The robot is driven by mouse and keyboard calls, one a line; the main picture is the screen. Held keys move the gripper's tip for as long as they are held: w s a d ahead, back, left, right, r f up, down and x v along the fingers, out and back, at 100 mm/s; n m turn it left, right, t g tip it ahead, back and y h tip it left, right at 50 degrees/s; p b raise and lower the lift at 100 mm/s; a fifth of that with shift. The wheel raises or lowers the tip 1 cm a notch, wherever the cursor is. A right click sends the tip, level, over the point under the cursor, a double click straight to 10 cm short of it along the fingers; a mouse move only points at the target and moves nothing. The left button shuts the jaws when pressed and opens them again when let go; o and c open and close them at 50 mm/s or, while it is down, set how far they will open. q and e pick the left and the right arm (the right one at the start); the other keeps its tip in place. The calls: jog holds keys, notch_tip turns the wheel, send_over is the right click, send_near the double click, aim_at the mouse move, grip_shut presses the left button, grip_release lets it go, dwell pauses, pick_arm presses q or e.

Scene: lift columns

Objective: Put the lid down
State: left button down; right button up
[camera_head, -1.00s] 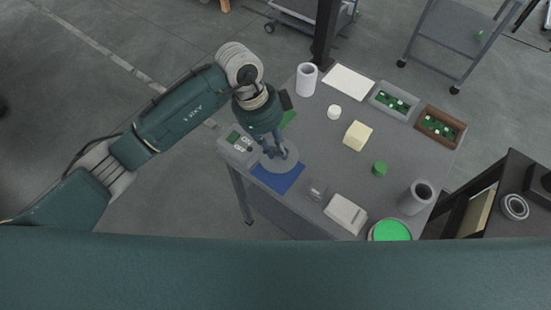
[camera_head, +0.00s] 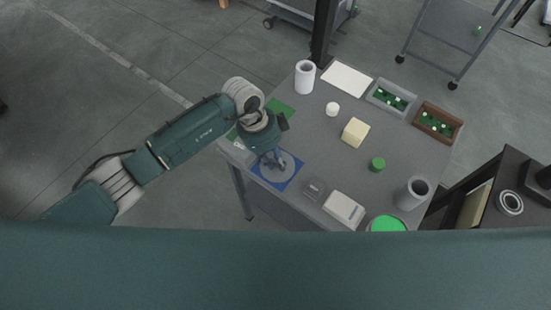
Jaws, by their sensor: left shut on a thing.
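The lid is a flat grey disc (camera_head: 286,172) with a knob in its middle. It is over the blue mat (camera_head: 291,184) at the table's near left edge, with blue showing around it. My left gripper (camera_head: 276,161) comes down from above and is shut on the lid, at the knob. The fingertips are small and partly hidden, and I cannot tell whether the lid touches the mat. My right gripper is not in view.
On the grey table (camera_head: 335,165) are a clear box (camera_head: 314,189), a white case (camera_head: 344,209), a yellow block (camera_head: 355,131), a green cylinder (camera_head: 377,164) and a green mat (camera_head: 281,108). Two part trays (camera_head: 414,103) (camera_head: 459,132) stand at the far right.

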pick_arm(q)
jog(key=c, duration=1.6)
grip_release()
jog(key=shift+o, duration=0.2)
jog(key=shift+r, duration=0.2)
jog(key=b+v, duration=0.3)
jog(key=v, duration=0.8)
jog(key=shift+r, duration=0.4)
jog(key=shift+a, duration=0.15)
